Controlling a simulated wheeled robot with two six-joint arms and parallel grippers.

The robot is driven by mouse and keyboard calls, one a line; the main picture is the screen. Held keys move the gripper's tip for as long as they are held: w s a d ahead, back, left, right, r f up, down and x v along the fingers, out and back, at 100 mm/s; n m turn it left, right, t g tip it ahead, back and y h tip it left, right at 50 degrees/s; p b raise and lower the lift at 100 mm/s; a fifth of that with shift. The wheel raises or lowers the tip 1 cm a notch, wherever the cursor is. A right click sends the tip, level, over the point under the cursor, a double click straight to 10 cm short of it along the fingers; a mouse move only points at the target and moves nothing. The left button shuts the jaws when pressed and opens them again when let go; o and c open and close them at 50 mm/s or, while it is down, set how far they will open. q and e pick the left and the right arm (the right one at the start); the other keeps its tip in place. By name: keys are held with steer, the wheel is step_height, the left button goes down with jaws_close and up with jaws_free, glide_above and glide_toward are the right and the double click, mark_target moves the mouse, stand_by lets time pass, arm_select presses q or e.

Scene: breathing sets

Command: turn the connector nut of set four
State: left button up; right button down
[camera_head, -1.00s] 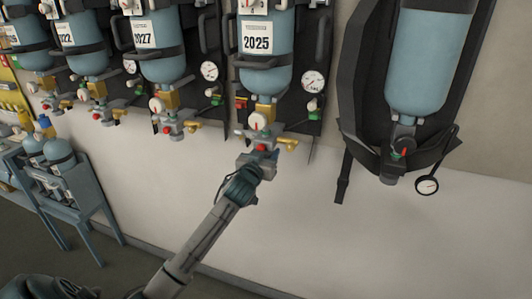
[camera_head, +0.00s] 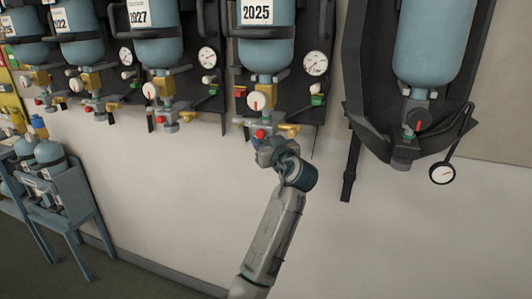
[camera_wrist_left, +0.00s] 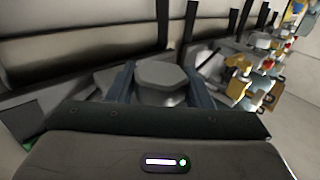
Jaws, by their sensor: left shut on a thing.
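Set four is the blue cylinder (camera_head: 266,48) labelled 2025, hanging upright on the wall with its brass valve block (camera_head: 265,80), white-faced dial and red knob (camera_head: 260,134) below. My left gripper (camera_head: 268,150) reaches up from below to the bottom of this valve assembly. In the left wrist view a grey, many-sided connector nut (camera_wrist_left: 162,74) sits between my left gripper's two dark fingers (camera_wrist_left: 162,88), which are shut on it. In the head view the gripper hides most of the nut. My right gripper is in neither view.
Similar sets, one with a blue cylinder (camera_head: 157,42) labelled 2027, hang to the left. A harness set (camera_head: 360,125) with a hanging gauge (camera_head: 442,173) is at the right. A blue rack (camera_head: 65,195) with cylinders stands at lower left. The wall below is clear.

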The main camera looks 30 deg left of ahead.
arm_select(q)
steer(key=shift+n+g+b, duration=0.3)
steer(key=shift+g+b, duration=0.05)
steer(key=shift+g, duration=0.05)
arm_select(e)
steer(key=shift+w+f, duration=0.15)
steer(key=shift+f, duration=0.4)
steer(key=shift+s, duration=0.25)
arm_select(q)
steer(key=o, duration=1)
steer(key=shift+d, duration=0.1)
steer(key=shift+s+d, duration=0.1)
steer(key=shift+d, duration=0.05)
steer(key=shift+b+v, duration=1.6)
steer(key=shift+v, duration=3.6)
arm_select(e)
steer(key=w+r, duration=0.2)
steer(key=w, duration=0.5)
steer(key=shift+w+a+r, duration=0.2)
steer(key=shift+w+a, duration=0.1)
arm_select(q)
steer(key=shift+f, duration=0.3)
